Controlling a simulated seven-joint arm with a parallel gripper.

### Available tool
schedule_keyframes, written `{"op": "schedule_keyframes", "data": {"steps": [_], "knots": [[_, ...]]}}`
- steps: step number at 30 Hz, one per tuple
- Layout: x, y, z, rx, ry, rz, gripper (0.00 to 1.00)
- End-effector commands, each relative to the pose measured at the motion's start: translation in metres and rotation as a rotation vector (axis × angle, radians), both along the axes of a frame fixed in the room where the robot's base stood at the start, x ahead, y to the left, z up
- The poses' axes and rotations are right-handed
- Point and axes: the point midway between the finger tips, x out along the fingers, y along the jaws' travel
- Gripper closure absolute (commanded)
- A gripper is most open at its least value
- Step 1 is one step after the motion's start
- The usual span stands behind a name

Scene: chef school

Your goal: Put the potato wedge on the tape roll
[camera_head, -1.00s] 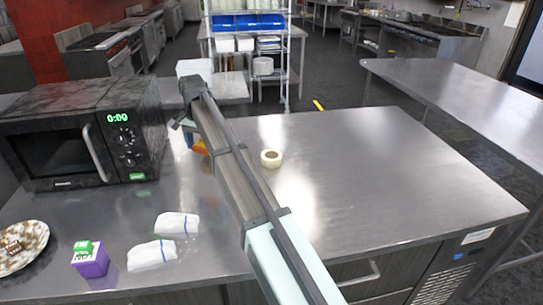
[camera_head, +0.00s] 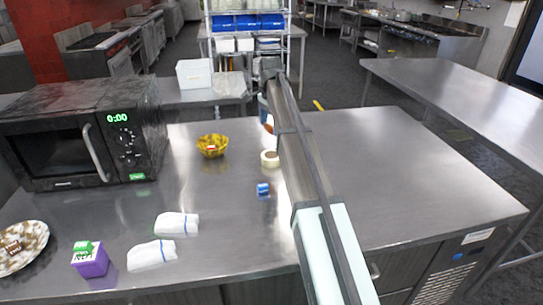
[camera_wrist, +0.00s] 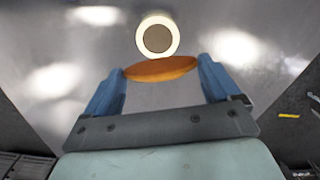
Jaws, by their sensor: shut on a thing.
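The potato wedge (camera_wrist: 160,69) is orange and lies crosswise between the blue fingers of my gripper (camera_wrist: 161,77) in the wrist view. My gripper is shut on it. In the head view the wedge (camera_head: 269,128) shows only as a small orange patch beside my arm, with the rest hidden. The cream tape roll (camera_wrist: 140,40) lies flat on the counter just beyond the wedge in the wrist view. In the head view the tape roll (camera_head: 267,160) sits left of my arm, partly covered by it. The wedge is apart from the roll, held above the counter.
A yellow patterned bowl (camera_head: 212,147) and a small blue item (camera_head: 263,189) stand near the roll. White packets (camera_head: 176,223), a purple box (camera_head: 91,264), a plate (camera_head: 32,235) and a microwave (camera_head: 75,135) are further left. The counter's right side (camera_head: 420,180) is clear.

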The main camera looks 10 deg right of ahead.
Motion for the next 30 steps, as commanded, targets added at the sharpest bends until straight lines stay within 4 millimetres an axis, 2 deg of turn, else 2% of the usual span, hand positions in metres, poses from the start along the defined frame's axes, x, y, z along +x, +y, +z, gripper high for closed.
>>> {"op": "schedule_keyframes", "data": {"steps": [9,16,20,27,30], "knots": [[-0.002,0.0,0.0,0.002,0.013,-0.279,0.4],[-0.002,0.001,-0.005,0.002,0.015,-0.35,0.4],[-0.003,0.001,-0.02,0.002,0.015,-0.354,0.4],[-0.003,0.001,-0.057,0.002,0.015,-0.352,0.4],[-0.002,0.001,-0.064,0.002,0.015,-0.351,0.4]]}}
